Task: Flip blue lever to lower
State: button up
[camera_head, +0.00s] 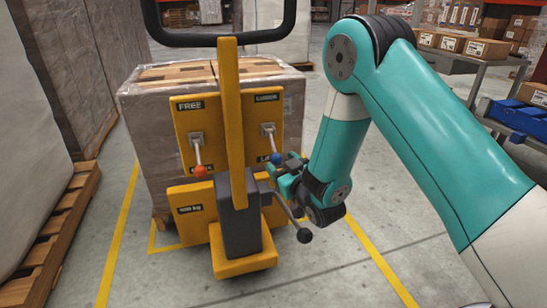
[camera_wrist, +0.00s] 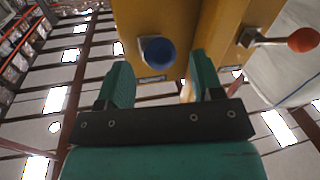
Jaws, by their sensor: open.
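The blue lever (camera_head: 268,132) is mounted on the right half of a yellow panel. It hangs downward from its grey pivot, and its blue knob (camera_head: 276,158) is at the lower end. The label above it is hard to read, and the one below is partly hidden by my gripper (camera_head: 282,167). My gripper is open beside the knob, close to it. In the wrist view the blue knob (camera_wrist: 160,52) shows between the two green fingers, near the tips of my gripper (camera_wrist: 162,72). Whether they touch is unclear.
A red-knobbed lever (camera_head: 198,150) hangs down on the panel's left half, under a "FREE" label. A yellow mast (camera_head: 229,100) stands between the levers. A black-knobbed handle (camera_head: 303,235) juts out below my gripper. A wrapped pallet load (camera_head: 145,125) stands behind.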

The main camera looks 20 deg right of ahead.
aim_at(279, 159)
jog(key=w, duration=0.1)
jog(key=w+p, duration=0.2)
jog(key=shift+w+a+r, duration=0.1)
jog(key=shift+a+r, duration=0.2)
jog(key=shift+a, duration=0.05)
jog(key=shift+w+a+f+p, duration=0.1)
jog(key=shift+w+f+p, duration=0.05)
jog(key=shift+w+p, duration=0.35)
jog(key=shift+w+a+f+p, duration=0.1)
jog(key=shift+w+f+p, duration=0.05)
jog(key=shift+w+p, duration=0.3)
